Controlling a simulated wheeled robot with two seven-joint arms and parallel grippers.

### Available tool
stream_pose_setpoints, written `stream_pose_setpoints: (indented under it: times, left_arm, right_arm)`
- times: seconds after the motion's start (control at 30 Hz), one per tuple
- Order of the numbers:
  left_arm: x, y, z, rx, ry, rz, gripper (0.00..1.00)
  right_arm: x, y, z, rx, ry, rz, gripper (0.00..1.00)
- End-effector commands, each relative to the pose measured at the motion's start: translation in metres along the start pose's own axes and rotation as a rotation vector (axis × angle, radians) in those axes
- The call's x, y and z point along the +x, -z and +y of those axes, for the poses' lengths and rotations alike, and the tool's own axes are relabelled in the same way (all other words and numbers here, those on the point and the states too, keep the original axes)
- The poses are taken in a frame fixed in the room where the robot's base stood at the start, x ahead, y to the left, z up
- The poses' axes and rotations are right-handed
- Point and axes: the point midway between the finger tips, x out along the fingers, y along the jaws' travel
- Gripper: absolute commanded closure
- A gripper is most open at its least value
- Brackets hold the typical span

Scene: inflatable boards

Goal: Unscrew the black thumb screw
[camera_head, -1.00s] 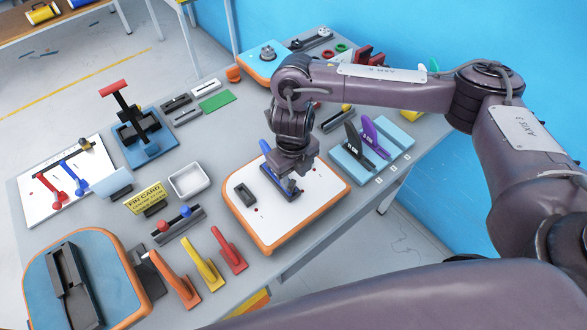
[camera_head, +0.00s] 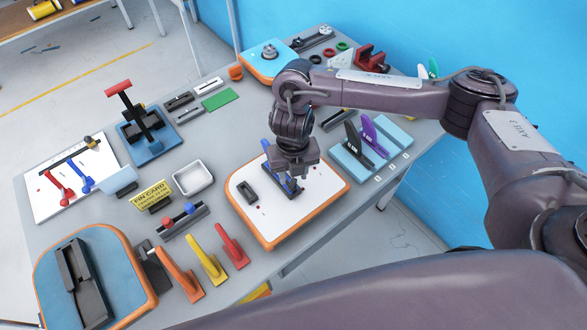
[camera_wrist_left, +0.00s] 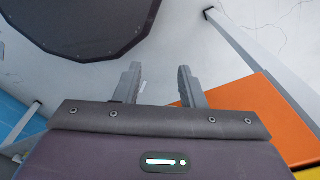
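The white board with an orange rim (camera_head: 263,238) lies near the table's front edge in the head view. On it, a blue fin (camera_head: 266,147) stands in a long black fin box, partly hidden by my right gripper (camera_head: 296,183). That gripper points down over the fin box; its fingertips are too small and covered to read. I cannot make out the black thumb screw; it may be hidden by the gripper. My left gripper (camera_wrist_left: 158,82) shows in the left wrist view, its two fingers apart with nothing between them, away from the board.
A small black box (camera_head: 247,191) lies on the board's left part. A light blue block with black and purple fins (camera_head: 375,137) stands to the right. Orange, yellow and red fins (camera_head: 206,262) stand at the front left. A white tray (camera_head: 192,178) lies left of the board.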

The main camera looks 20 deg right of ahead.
Motion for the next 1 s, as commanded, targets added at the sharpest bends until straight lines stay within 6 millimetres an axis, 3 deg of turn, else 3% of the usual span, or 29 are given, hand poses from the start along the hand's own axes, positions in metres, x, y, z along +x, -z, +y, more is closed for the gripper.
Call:
stream_pose_setpoints:
  times: [0.37,0.73,1.0]
  left_arm:
    - [-0.002,0.000,0.000,0.000,0.000,0.000,0.64]
    - [-0.022,0.002,0.000,0.000,0.000,0.000,0.64]
    - [-0.024,0.002,0.000,0.000,0.000,0.000,0.64]
  right_arm:
    - [-0.001,0.000,0.001,0.023,0.000,0.000,0.62]
    - [-0.002,0.001,0.002,0.247,0.000,0.002,0.62]
    - [0.000,0.000,0.002,0.361,0.000,0.000,0.62]
